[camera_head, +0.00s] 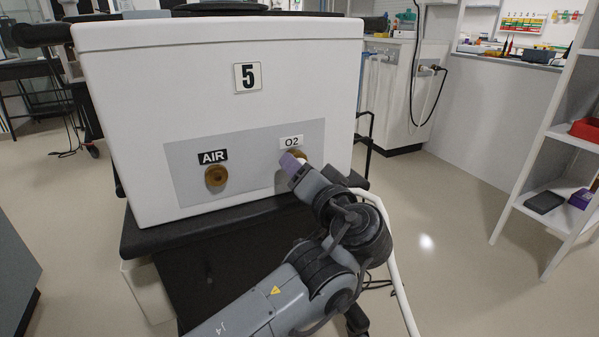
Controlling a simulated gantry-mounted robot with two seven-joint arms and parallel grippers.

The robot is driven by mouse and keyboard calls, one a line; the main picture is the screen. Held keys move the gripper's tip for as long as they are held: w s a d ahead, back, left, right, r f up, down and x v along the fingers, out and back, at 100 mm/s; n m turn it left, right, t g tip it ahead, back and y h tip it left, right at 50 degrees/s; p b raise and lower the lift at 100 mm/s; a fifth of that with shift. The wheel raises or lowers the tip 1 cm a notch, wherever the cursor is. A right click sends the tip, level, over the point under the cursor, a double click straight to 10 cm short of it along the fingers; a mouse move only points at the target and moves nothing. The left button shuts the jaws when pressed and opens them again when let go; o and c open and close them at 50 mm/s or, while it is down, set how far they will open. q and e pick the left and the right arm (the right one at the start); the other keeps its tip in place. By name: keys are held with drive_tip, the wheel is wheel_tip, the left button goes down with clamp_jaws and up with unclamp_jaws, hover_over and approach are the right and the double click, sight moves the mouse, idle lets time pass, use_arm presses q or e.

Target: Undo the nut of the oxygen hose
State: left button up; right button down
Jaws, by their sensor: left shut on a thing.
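The white ventilator (130,120) marked 5 has a grey panel with an AIR port and an O2 port. My left gripper (291,163) is at the O2 port, under the O2 label (292,142). It is shut on the nut of the oxygen hose (300,154), of which only a little brass shows past the fingers. The white oxygen hose (388,225) comes out from behind my left wrist and hangs down to the right. Its joint with the nut is hidden by my arm. My right gripper is not in view.
The brass AIR port (216,175) to the left is bare. The ventilator stands on a black cart (150,240). The floor between is clear.

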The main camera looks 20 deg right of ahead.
use_arm(q)
drive_tip(key=n, duration=0.3)
drive_tip(key=shift+d+f+n, duration=0.1)
drive_tip(key=shift+n, duration=0.3)
drive_tip(key=n, duration=0.3)
drive_tip(key=shift+d+n, duration=0.1)
drive_tip(key=shift+n, duration=1.2)
drive_tip(key=shift+d+n+p, duration=0.1)
drive_tip(key=shift+n+p, duration=0.25)
drive_tip(key=shift+n, duration=0.55)
drive_tip(key=shift+r+n+p, duration=0.25)
drive_tip(key=shift+n+p, duration=0.45)
drive_tip(key=shift+n, duration=0.2)
drive_tip(key=n+p, duration=0.4)
drive_tip(key=p, duration=0.1)
drive_tip(key=shift+d+r, duration=0.1)
drive_tip(key=shift+r, duration=0.05)
drive_tip(key=n+p, duration=0.2)
drive_tip(key=n, duration=0.1)
drive_tip(key=n+p, duration=0.1)
drive_tip(key=n, duration=0.2)
drive_tip(key=shift+d+n, duration=0.1)
drive_tip(key=shift+n, duration=0.3)
drive_tip(key=n, duration=0.5)
drive_tip(key=shift+n, duration=0.8)
